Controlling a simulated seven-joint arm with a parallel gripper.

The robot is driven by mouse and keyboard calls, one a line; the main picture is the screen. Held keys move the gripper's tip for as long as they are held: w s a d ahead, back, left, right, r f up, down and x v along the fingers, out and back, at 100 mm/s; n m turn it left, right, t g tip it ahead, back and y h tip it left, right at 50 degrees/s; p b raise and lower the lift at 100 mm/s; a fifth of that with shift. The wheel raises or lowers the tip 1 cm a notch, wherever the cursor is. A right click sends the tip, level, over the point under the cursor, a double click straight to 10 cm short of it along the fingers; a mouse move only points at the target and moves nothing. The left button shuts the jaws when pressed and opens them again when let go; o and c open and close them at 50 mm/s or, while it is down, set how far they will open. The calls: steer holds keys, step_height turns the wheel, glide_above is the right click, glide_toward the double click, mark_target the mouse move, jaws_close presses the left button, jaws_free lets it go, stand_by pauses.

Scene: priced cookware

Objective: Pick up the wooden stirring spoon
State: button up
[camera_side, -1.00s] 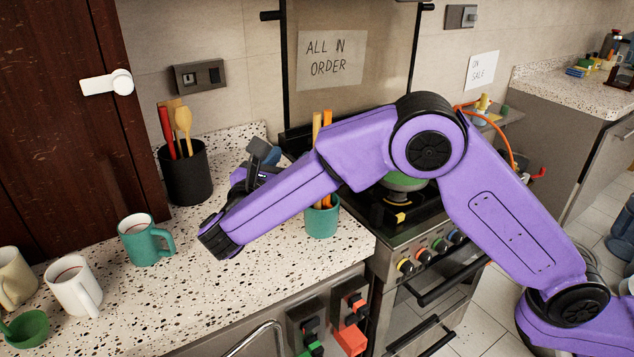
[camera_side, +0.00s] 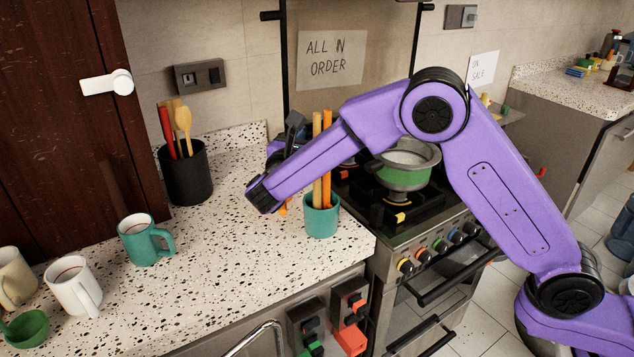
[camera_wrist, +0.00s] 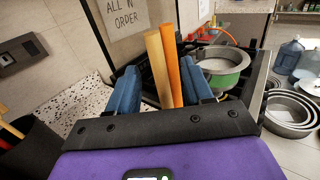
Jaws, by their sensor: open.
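A teal cup (camera_side: 322,222) on the counter holds a tan wooden handle (camera_side: 317,150) and an orange handle (camera_side: 327,150), both upright. In the wrist view the tan handle (camera_wrist: 157,65) and orange handle (camera_wrist: 174,68) stand between the blue fingers of my gripper (camera_wrist: 160,70). My gripper is open, and no grip on either handle shows. The lower ends of these handles are hidden. A yellow-tan spoon (camera_side: 184,122), bowl up, stands in a black crock (camera_side: 187,180) farther left. I cannot tell which is the stirring spoon.
A green pot (camera_side: 405,178) sits on the stove right of the teal cup. A teal mug (camera_side: 143,242), white mug (camera_side: 73,285) and green bowl (camera_side: 27,328) stand at the left. The middle of the counter (camera_side: 225,270) is clear.

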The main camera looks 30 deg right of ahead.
jaws_close()
steer(key=shift+r, duration=0.1)
